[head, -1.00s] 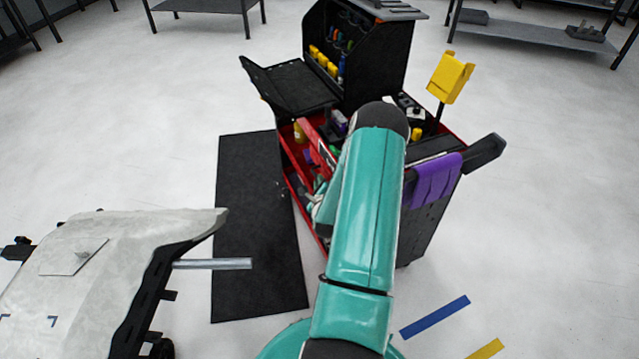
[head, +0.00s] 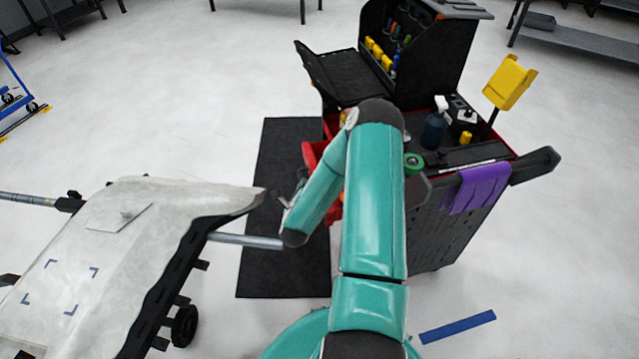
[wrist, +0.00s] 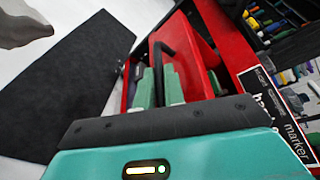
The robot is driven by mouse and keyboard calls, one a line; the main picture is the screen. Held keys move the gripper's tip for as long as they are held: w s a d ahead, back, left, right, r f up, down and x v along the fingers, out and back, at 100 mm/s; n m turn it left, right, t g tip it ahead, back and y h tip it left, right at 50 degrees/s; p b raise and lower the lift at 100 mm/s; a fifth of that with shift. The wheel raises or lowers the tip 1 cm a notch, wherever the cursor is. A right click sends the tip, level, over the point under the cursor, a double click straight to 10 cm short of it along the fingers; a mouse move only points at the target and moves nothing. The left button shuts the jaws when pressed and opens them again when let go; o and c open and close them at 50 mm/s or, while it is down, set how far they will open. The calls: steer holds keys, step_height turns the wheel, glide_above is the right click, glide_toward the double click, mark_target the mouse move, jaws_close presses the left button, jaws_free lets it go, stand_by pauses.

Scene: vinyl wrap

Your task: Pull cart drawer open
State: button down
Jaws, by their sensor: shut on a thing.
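The tool cart (head: 440,215) is black with red trim and stands right of centre in the head view. A red drawer part (head: 313,155) shows at its left side, left of my arm. In the wrist view the red drawer (wrist: 203,58) has a black bar handle (wrist: 168,52). My gripper (wrist: 160,82), with green finger pads, is shut on this handle. My teal arm hides the gripper and most of the drawer in the head view. How far the drawer stands out is hard to tell.
A black mat (head: 285,225) lies left of the cart. A grey-white panel on a wheeled stand (head: 150,225) is close on the left, its tip near my arm. A purple cloth (head: 478,188) hangs on the cart. A blue floor strip (head: 457,327) lies on open floor at front right.

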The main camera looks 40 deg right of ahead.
steer(key=shift+w+a, duration=0.65)
steer(key=shift+a, duration=0.35)
steer(key=c, duration=1.5)
jaws_free()
